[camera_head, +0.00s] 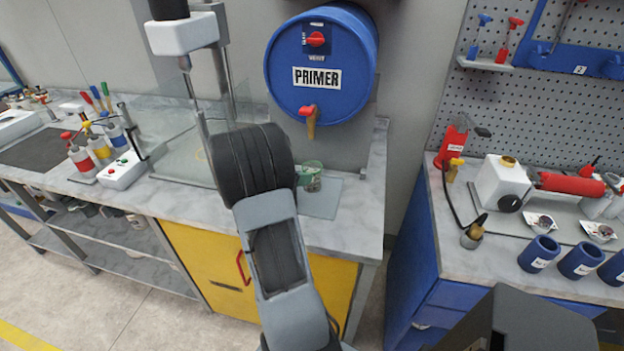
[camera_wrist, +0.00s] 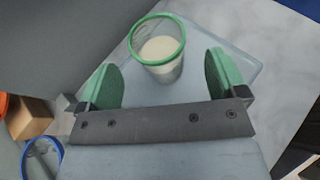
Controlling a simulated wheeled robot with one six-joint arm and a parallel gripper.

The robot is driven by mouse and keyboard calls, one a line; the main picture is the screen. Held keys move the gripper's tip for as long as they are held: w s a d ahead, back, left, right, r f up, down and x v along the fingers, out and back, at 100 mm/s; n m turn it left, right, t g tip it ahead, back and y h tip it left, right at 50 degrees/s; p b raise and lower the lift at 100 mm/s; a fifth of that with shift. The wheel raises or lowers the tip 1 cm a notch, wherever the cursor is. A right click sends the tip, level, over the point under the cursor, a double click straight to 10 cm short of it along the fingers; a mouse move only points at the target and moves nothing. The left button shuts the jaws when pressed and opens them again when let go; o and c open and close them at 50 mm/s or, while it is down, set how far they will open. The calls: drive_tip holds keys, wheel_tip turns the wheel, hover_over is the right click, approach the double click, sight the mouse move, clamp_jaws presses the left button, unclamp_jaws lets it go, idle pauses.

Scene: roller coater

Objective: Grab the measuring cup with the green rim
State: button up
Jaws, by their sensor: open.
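The measuring cup with the green rim (camera_wrist: 157,50) stands upright on a pale square plate in the wrist view. It is clear and holds a whitish liquid. In the head view the cup (camera_head: 311,177) shows just right of my arm, partly hidden by it. My gripper (camera_wrist: 163,80) is open, its two green-padded fingers apart and empty. The cup is ahead of the fingers, roughly centred between them in the picture. I cannot tell how far the fingertips are from it. In the head view my gripper is hidden behind my arm.
The pale plate (camera_head: 322,201) lies on the marble counter. A blue PRIMER drum (camera_head: 335,55) with a tap hangs above it. A blue-rimmed container (camera_wrist: 42,158) and an orange-topped brown object (camera_wrist: 28,117) are at the wrist view's lower left. A mixer stand (camera_head: 190,40) is left of my arm.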

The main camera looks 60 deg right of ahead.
sight(319, 168)
drive_tip(key=x, duration=0.1)
drive_tip(key=p+x, duration=0.1)
drive_tip(key=x, duration=0.3)
drive_tip(key=shift+d+r+p, duration=0.2)
drive_tip(key=shift+r+p, duration=0.15)
drive_tip(key=shift+s+d+f, duration=0.1)
drive_tip(key=shift+d+f, duration=0.15)
drive_tip(key=shift+d, duration=0.05)
drive_tip(key=shift+c, duration=0.3)
drive_tip(key=c, duration=1.1)
drive_tip(key=shift+r, duration=0.1)
drive_tip(key=shift+c, duration=0.2)
